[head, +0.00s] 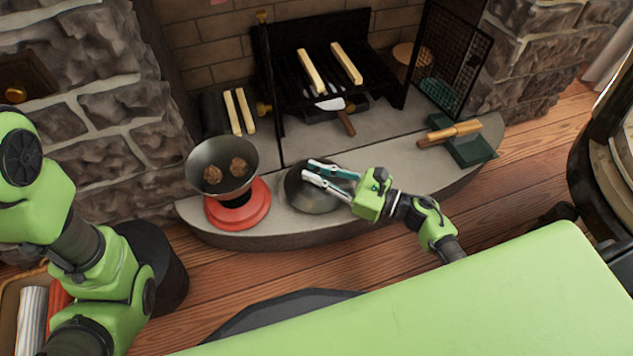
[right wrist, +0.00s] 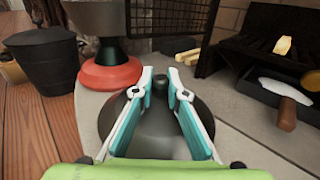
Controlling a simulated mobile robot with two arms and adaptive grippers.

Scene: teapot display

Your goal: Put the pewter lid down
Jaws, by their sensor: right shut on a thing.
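The pewter lid (head: 318,201) is a round dark-grey disc with a small knob, at the middle front of the stone hearth in the head view. It fills the lower middle of the right wrist view (right wrist: 155,140). My right gripper (head: 309,169) reaches over it from the right, its teal and white fingers shut on the knob (right wrist: 160,84). The lid looks level and at or very near the hearth surface; I cannot tell if it touches. My left arm shows at the left of the head view, but its gripper is out of view.
A grey pan (head: 232,158) with two brown lumps sits on a red stand (head: 240,211) left of the lid. A dark-green block (head: 470,149) with wooden-handled tools lies to the right. The grate (head: 345,58) is behind. The curved hearth (head: 395,173) has bare stone right of the lid.

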